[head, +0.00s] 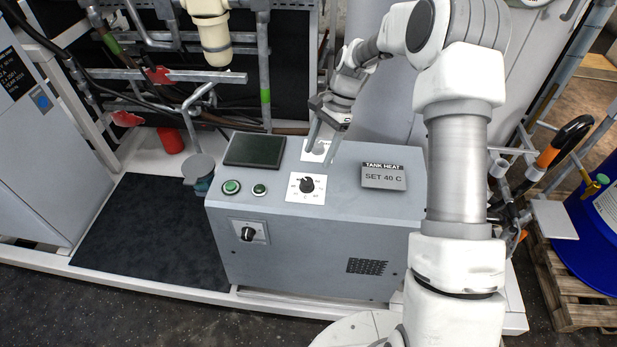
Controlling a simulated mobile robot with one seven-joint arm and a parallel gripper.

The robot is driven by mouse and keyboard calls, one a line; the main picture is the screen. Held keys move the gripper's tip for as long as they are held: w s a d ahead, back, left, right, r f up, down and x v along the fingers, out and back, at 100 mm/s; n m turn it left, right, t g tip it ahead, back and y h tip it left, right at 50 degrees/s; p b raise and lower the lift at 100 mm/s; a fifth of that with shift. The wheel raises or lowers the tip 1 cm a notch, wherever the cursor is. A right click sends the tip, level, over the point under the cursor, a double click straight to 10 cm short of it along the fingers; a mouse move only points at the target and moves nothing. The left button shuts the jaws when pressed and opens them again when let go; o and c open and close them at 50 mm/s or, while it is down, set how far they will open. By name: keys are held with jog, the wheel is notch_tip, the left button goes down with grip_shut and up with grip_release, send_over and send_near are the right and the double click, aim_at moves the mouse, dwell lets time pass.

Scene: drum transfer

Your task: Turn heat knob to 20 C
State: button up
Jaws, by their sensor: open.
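A black heat knob (306,185) sits on a white dial plate on top of the grey control box (290,255). Its scale marks are too small to read. A grey sign (384,177) to its right reads "TANK HEAT" and "SET 40 C". My gripper (328,145) is open, with its fingers pointing down above the back of the box. It appears beyond and slightly right of the heat knob, apart from it, in front of a second white plate (313,151). Nothing shows between the fingers.
A dark screen (254,150) and two green buttons (231,187) lie left of the knob. Another black knob (248,233) is on the box's front face. Pipes and valves (200,75) stand behind. A blue drum (595,225) on a pallet (565,285) is at right.

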aim_at(308, 180)
jog(key=x, duration=0.8)
jog(key=shift+a+f, duration=0.1)
jog(key=shift+f, duration=0.25)
grip_shut()
